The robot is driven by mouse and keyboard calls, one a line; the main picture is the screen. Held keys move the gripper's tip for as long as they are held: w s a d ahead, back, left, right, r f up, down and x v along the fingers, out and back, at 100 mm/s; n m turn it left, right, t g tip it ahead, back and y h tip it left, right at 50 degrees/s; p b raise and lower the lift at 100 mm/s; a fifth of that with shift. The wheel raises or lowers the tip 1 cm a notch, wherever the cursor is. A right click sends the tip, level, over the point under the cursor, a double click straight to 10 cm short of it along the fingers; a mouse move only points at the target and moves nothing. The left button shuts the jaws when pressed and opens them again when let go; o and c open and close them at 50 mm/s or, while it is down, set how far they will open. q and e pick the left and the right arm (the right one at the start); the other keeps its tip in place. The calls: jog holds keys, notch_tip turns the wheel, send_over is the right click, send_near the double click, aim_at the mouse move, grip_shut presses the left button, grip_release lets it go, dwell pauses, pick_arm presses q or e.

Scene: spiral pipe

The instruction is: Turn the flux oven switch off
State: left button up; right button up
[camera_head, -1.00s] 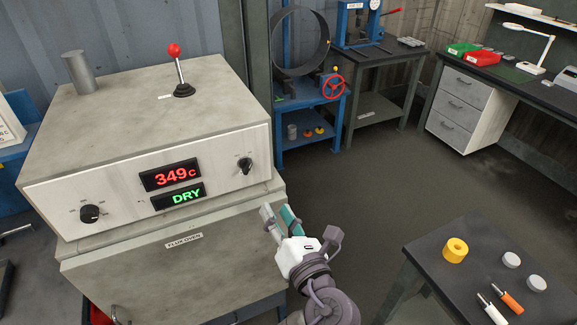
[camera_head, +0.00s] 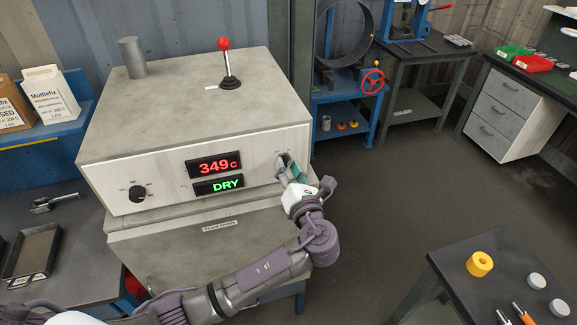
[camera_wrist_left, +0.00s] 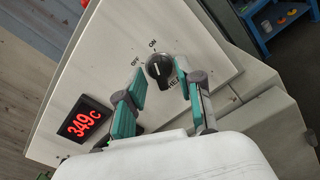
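The flux oven (camera_head: 180,115) stands at the left with a red "349c" display and a green "DRY" display on its white front panel. In the left wrist view, the black switch knob (camera_wrist_left: 159,70) has "ON" and "OFF" printed beside it. In the left wrist view, the teal fingers of my left gripper (camera_wrist_left: 160,88) are apart, one on each side of the knob; contact cannot be told. My right gripper is not in view.
A second knob (camera_head: 137,194) is at the panel's left. A red-topped lever (camera_head: 229,65) and a metal cylinder (camera_head: 132,57) stand on the oven. A dark table (camera_head: 445,266) with a yellow ring (camera_head: 480,264) is at lower right. Open floor lies between.

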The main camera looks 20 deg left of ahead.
pick_arm(q)
grip_shut()
jog(key=shift+n, duration=1.3)
jog(key=n, duration=0.2)
jog(key=shift+n+b, duration=0.4)
jog(key=n+b, duration=0.1)
jog(key=n, duration=0.2)
jog(key=shift+s+n, duration=0.1)
jog(key=shift+n, duration=0.2)
jog(key=shift+n+b, duration=0.85)
jog(key=shift+n, duration=0.55)
